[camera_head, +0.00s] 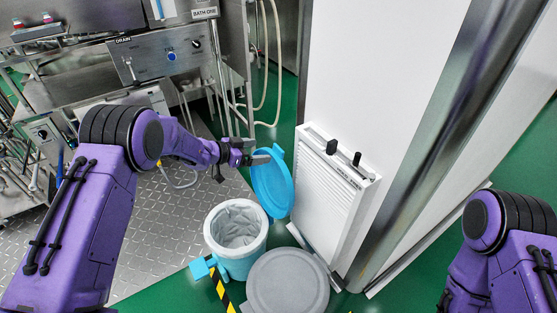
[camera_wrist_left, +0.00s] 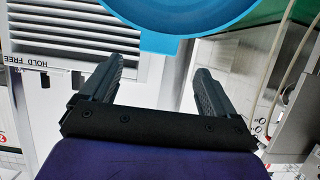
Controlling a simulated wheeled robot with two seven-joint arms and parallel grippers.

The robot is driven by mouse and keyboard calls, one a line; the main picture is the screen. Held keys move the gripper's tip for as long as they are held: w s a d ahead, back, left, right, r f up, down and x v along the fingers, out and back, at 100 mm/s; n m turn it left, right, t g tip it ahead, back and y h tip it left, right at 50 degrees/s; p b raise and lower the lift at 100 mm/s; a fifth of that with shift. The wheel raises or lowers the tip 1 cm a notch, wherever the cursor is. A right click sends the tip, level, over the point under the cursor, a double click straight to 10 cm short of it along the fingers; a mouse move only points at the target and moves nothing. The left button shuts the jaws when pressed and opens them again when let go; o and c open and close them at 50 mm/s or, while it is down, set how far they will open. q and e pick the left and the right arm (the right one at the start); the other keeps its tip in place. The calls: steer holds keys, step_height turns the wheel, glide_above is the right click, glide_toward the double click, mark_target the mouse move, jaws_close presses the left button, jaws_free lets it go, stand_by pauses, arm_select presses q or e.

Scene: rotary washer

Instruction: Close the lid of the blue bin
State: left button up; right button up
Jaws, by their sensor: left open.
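The blue bin (camera_head: 243,268) stands on the floor with a white liner (camera_head: 236,225) inside and a pedal at its front left. Its blue lid (camera_head: 272,187) is up, standing nearly upright at the bin's back right. My left gripper (camera_head: 265,157) is at the top edge of the lid. In the left wrist view my left gripper (camera_wrist_left: 158,85) is open with two dark fingers apart, and the lid (camera_wrist_left: 190,14) shows at the top, just beyond the fingertips. Contact cannot be told. My right arm shows at the lower right; its gripper is out of view.
A grey round-lidded bin (camera_head: 287,283) stands close to the right of the blue bin. A white louvred panel unit (camera_head: 335,185) is right of the lid. Steel washer equipment (camera_head: 160,58) with hoses stands behind. Yellow-black tape (camera_head: 220,290) marks the floor.

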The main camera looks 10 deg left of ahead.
mark_target(277, 150)
arm_select(q)
steer(key=b+x, duration=0.1)
steer(key=x, duration=0.7)
steer(key=shift+w+d+f, duration=0.15)
steer(key=shift+d+f, duration=0.05)
steer(key=shift+d, duration=0.1)
steer(key=shift+w+d, duration=0.3)
steer(key=shift+w, duration=0.05)
